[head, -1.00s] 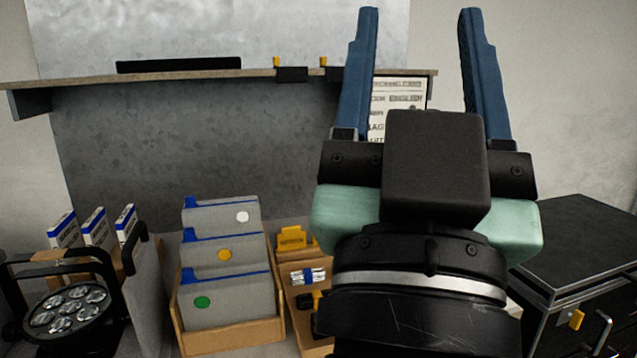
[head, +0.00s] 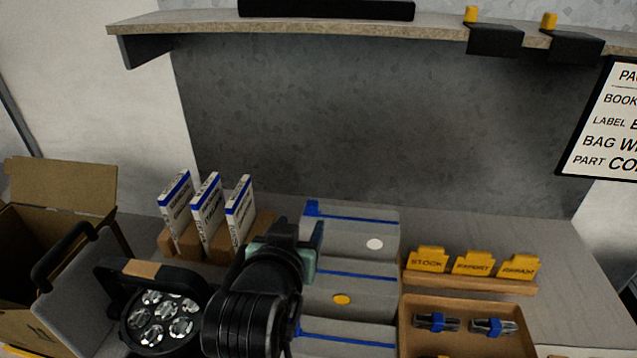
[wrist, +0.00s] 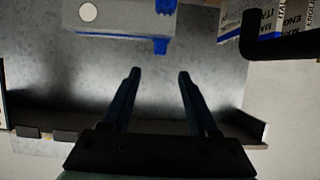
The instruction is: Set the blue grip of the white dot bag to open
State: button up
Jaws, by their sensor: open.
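The white dot bag (head: 352,235) is grey with a white dot and a blue strip along its top, and stands at the back of the row of bags. Its blue grip (head: 312,208) is at the left end of that strip. In the wrist view the bag (wrist: 120,14) appears upside down at the top, its blue grip (wrist: 160,46) just beyond the fingertips and roughly in line with the gap. My gripper (wrist: 158,76) is open and empty, apart from the grip. In the head view my gripper (head: 298,234) is beside the bag's left end, its fingers mostly hidden.
Yellow dot bag (head: 345,285) and another bag (head: 345,340) stand in front. White-blue boxes (head: 207,205) and a par can (head: 160,318) are to the left. Yellow tags (head: 473,264) and a tray with blue-banded items (head: 465,345) are right. A shelf (head: 430,30) is above.

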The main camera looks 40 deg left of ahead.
aim_at(312, 207)
jog(key=x, duration=1.2)
jog(key=shift+w+f+p, duration=0.1)
jog(key=shift+w+p, duration=0.1)
jog(key=shift+p, duration=0.1)
grip_shut()
dwell(1.1)
